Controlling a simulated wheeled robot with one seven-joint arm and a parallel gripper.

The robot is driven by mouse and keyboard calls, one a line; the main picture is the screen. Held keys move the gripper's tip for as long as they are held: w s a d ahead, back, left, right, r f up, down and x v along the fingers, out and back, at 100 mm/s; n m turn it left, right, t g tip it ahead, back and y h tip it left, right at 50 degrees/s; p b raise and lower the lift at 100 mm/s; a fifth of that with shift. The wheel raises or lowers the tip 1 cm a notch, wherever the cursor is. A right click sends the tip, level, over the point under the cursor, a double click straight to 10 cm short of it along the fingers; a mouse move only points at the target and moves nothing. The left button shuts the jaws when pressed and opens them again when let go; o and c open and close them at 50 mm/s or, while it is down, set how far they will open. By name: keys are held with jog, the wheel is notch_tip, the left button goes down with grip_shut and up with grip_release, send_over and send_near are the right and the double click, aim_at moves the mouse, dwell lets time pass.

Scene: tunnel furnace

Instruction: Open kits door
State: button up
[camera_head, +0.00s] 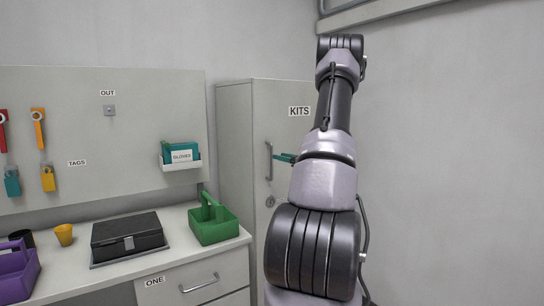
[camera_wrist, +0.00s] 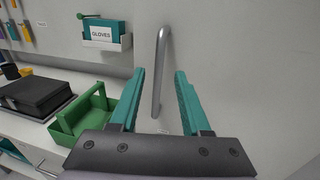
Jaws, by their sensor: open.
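The kits cabinet door (camera_head: 288,125) is pale grey, carries a KITS label and looks closed. Its vertical metal bar handle (camera_head: 268,160) is on the door's left side, with a round lock (camera_head: 270,201) below it.
Left of the cabinet, a workbench (camera_head: 185,235) holds a green carrier (camera_head: 215,228), a black case (camera_head: 128,236), a yellow cup (camera_head: 64,235) and a purple carrier (camera_head: 14,275). A gloves holder (camera_head: 181,162) hangs above. A bare wall (camera_head: 450,150) is on the right.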

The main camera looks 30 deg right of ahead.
jog(key=w, duration=0.3)
jog(key=w+a, duration=0.1)
jog(key=w, duration=0.2)
jog(key=shift+a, duration=0.15)
grip_shut()
dwell(1.3)
